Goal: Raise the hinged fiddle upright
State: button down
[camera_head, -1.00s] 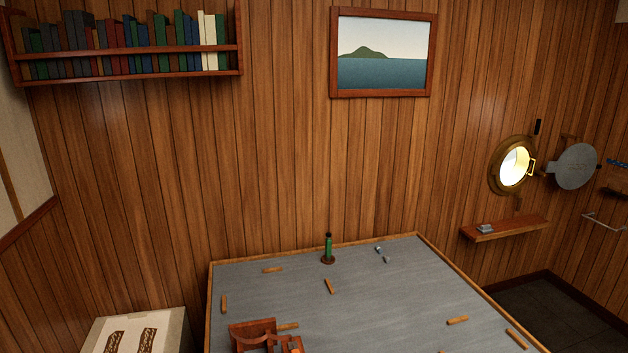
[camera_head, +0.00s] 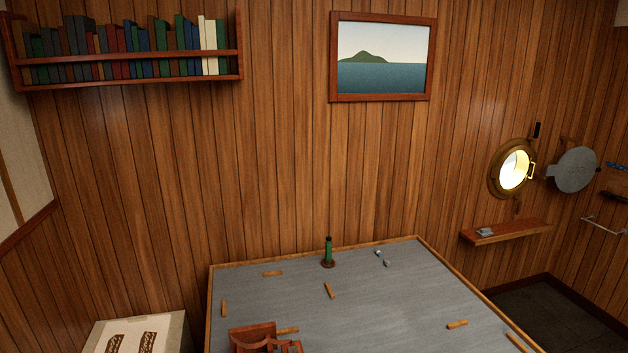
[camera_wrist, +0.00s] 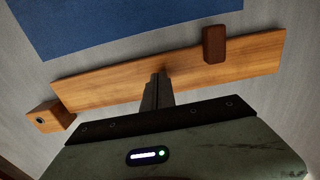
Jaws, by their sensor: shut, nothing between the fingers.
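In the wrist view a long, light-brown wooden board (camera_wrist: 110,78), likely the hinged fiddle, runs across the picture on a grey surface. A small dark-brown block (camera_wrist: 215,44) sits against it toward its right end. A wooden block with a dark round spot (camera_wrist: 48,116) is at its left end. My gripper (camera_wrist: 158,78) is shut and empty, its tips over the middle of the board. I cannot tell whether the tips touch it, or how far the board is tilted. The gripper does not show in the head view.
The grey table top (camera_head: 390,310) has a raised wooden edge and several short wooden strips. A green bottle-like object (camera_head: 328,252) stands at the back. A red-brown wooden rack (camera_head: 254,338) is at the front left. A blue sheet (camera_wrist: 110,22) lies beyond the board.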

jog(key=shift+d+r, duration=0.1)
jog(key=shift+r, duration=0.15)
jog(key=shift+r+p, duration=0.2)
jog(key=shift+p, duration=0.1)
jog(key=shift+w+d+r, duration=0.1)
jog(key=shift+r, duration=0.1)
dwell(0.3)
jog(key=shift+r+p, duration=0.15)
jog(key=shift+p, duration=0.2)
jog(key=shift+r, duration=0.1)
jog(key=shift+d+r, duration=0.1)
dwell(0.3)
jog(key=shift+r, duration=0.2)
dwell(0.3)
